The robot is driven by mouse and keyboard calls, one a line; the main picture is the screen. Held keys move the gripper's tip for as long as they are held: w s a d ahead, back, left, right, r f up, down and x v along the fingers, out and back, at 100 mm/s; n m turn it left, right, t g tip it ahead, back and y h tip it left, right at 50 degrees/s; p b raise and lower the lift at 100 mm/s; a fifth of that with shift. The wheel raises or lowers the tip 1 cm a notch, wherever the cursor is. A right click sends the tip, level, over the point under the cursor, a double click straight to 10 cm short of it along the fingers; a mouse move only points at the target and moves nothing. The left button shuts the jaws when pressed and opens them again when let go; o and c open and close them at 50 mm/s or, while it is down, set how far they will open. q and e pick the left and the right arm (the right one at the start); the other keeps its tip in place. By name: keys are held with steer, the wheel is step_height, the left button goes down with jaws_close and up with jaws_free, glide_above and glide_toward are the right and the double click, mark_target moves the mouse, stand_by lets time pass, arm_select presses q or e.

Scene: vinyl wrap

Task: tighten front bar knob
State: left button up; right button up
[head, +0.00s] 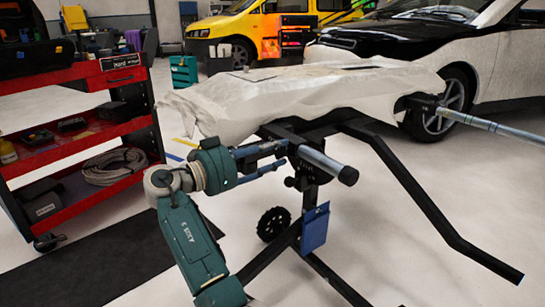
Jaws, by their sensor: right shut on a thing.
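The black wrap stand (385,160) stands mid-view with a white-wrapped panel (310,92) lying on top. Its front bar (325,163) is a short grey tube with a black end cap, pointing to the lower right. My right gripper (284,156) is at the left end of this bar, under the panel's front edge. Its blue-grey fingers are closed around the front bar knob, which is small and mostly hidden between them. A dark clamp part (291,182) sits just below the bar. My left gripper is not in view.
A red tool cart (100,135) with a coiled hose (115,166) stands at the left. A blue pouch (314,228) hangs on the stand. A long grey bar (490,126) sticks out at the right.

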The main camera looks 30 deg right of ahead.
steer(key=o, duration=1.2)
steer(key=shift+r, duration=0.1)
steer(key=shift+c, duration=0.2)
step_height(320, 180, up, 10)
steer(key=shift+w, duration=0.1)
